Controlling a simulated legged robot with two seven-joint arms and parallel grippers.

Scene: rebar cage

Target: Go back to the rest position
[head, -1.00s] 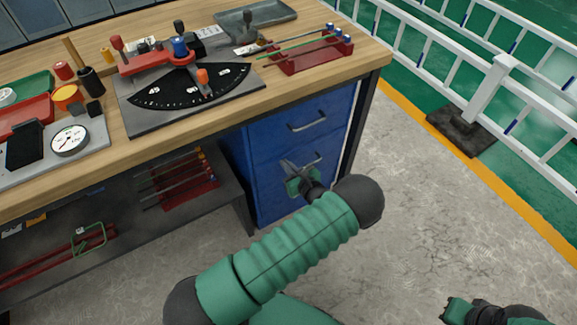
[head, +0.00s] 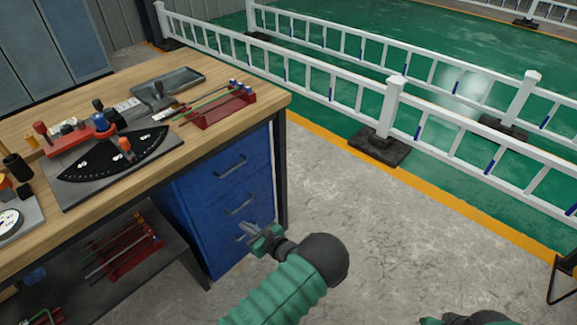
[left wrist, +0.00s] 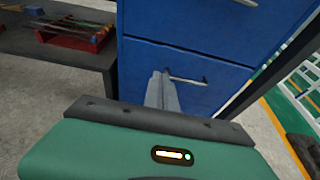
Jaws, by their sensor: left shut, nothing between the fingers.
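My left gripper (head: 247,231) hangs in front of the blue drawer cabinet (head: 200,238), below the workbench top. Its fingers are together and empty. In the left wrist view the closed grey fingers (left wrist: 161,90) point toward the cabinet's drawer front (left wrist: 222,75); I cannot tell how wide the gap to it is. My right gripper (head: 432,321) barely shows at the bottom edge of the head view, mostly cut off, so its jaws cannot be judged.
The wooden workbench (head: 215,128) carries a bending tool with a black dial (head: 110,157), a grey tray (head: 170,88) and a red rod rack (head: 222,108). White railings (head: 345,92) stand behind. Concrete floor (head: 400,235) right of the cabinet is clear.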

